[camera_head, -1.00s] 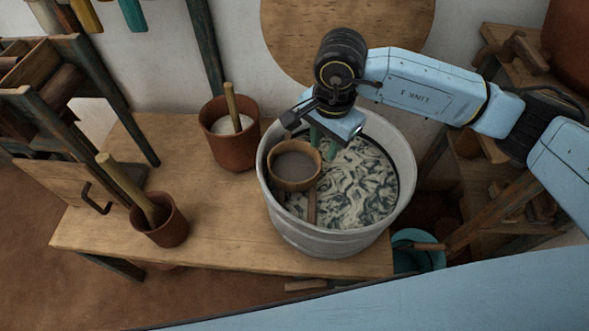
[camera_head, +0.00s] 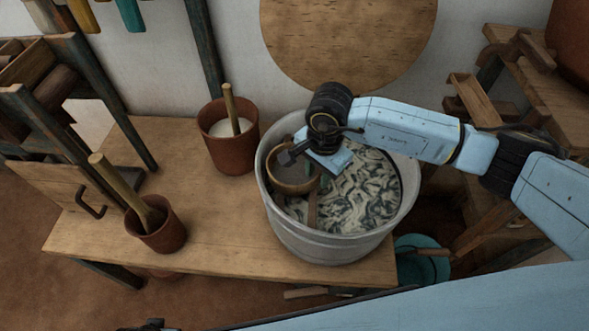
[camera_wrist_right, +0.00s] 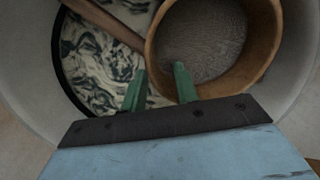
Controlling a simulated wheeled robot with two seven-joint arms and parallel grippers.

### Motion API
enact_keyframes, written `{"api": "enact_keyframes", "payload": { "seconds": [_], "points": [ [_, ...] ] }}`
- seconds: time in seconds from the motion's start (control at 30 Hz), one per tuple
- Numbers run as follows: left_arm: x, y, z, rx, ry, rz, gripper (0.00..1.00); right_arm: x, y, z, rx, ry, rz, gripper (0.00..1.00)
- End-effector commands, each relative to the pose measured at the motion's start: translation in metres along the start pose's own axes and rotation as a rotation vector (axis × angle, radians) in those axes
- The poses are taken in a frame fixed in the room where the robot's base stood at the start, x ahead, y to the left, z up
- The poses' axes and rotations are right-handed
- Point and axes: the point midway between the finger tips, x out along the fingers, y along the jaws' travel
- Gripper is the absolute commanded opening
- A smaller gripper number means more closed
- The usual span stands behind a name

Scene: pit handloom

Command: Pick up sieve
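The sieve (camera_head: 288,187) is a round wooden ring with grey mesh and a wooden handle, resting in the grey metal tub (camera_head: 330,245). In the right wrist view the sieve (camera_wrist_right: 207,38) fills the upper right, its handle running to the upper left. My right gripper (camera_head: 311,171) is low over the sieve's right side. In the wrist view its green fingers (camera_wrist_right: 160,84) are apart, one outside the wooden rim and one over the mesh, with the near rim between them. Whether they touch the rim I cannot tell. I cannot make out my left gripper.
Dark and cream marbled contents (camera_head: 355,195) show in the tub. A clay pot (camera_head: 230,152) with a stick and white contents stands to its left. A smaller clay pot (camera_head: 164,234) stands front left. The table (camera_head: 215,235) is bare between them. A teal bucket (camera_head: 422,268) is right of the table.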

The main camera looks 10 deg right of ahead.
Motion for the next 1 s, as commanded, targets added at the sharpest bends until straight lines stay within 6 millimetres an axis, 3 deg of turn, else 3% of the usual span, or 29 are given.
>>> {"api": "enact_keyframes", "payload": {
  "seconds": [0.07,0.3,0.73,1.0],
  "points": [
    [0.000,0.000,0.000,0.000,-0.001,0.000,0.45,0.000,0.000,0.000,0.000,0.000,0.000,0.30],
    [0.000,0.000,0.000,0.000,0.000,0.000,0.45,-0.001,0.000,0.000,0.000,0.000,0.000,0.00],
    [-0.001,0.000,0.000,0.001,0.003,0.000,0.45,-0.006,-0.001,-0.001,0.000,0.001,-0.001,0.00],
    [0.021,0.002,0.025,0.010,-0.024,0.005,0.45,-0.056,-0.003,-0.001,-0.002,0.002,-0.004,0.00]
  ]
}}
